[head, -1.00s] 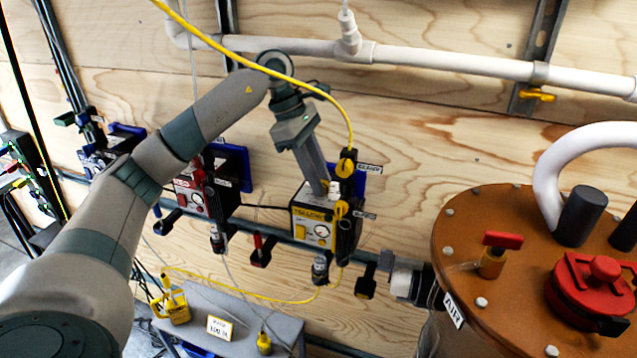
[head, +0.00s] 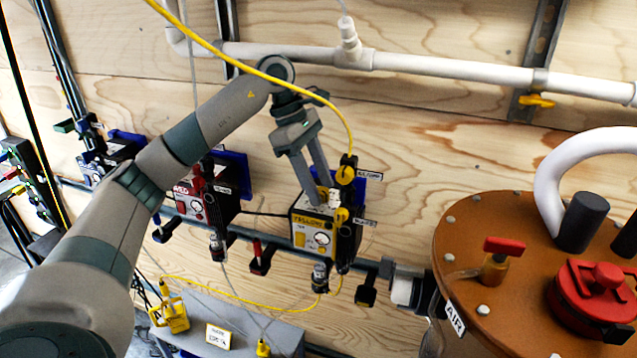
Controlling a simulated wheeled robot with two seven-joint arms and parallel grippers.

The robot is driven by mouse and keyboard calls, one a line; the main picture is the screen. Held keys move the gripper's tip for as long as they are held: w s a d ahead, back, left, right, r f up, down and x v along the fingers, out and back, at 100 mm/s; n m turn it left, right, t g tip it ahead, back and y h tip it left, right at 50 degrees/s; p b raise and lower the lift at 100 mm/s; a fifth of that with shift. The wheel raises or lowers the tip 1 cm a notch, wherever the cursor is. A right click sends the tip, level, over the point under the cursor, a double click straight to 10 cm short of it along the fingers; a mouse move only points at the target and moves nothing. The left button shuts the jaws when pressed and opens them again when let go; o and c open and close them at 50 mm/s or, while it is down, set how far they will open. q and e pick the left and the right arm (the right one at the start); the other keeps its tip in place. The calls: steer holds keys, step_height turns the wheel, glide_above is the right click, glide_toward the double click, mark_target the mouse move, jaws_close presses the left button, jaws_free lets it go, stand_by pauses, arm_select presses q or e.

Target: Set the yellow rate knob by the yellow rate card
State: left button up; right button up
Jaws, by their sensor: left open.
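The yellow-labelled pump box (head: 314,234) hangs on the rail at the centre, with a white round dial on its front. My left gripper (head: 318,198) comes down from above with its two fingers apart, tips at the top of this box. A small pale, yellowish part shows at the fingertips; I cannot tell whether it is the rate knob or whether the fingers touch it. The knob's setting cannot be read. A small white card with a yellow edge (head: 218,337) stands on the grey bench at the lower left; its print is too small to read. My right gripper is out of view.
A red-labelled box (head: 190,205) hangs left of the yellow one. A yellow hose (head: 215,53) arcs over my left arm to the yellow box. A brown tank lid (head: 468,236) with red fittings fills the right. A white pipe (head: 450,67) crosses the wall above.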

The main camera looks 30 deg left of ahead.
arm_select(q)
steer(key=shift+r, duration=0.1)
steer(key=p+v, duration=0.3)
steer(key=v, duration=0.4)
steer(key=shift+r+p, duration=0.15)
steer(key=shift+p, duration=0.2)
steer(key=shift+s+a, duration=0.1)
steer(key=shift+a, duration=0.05)
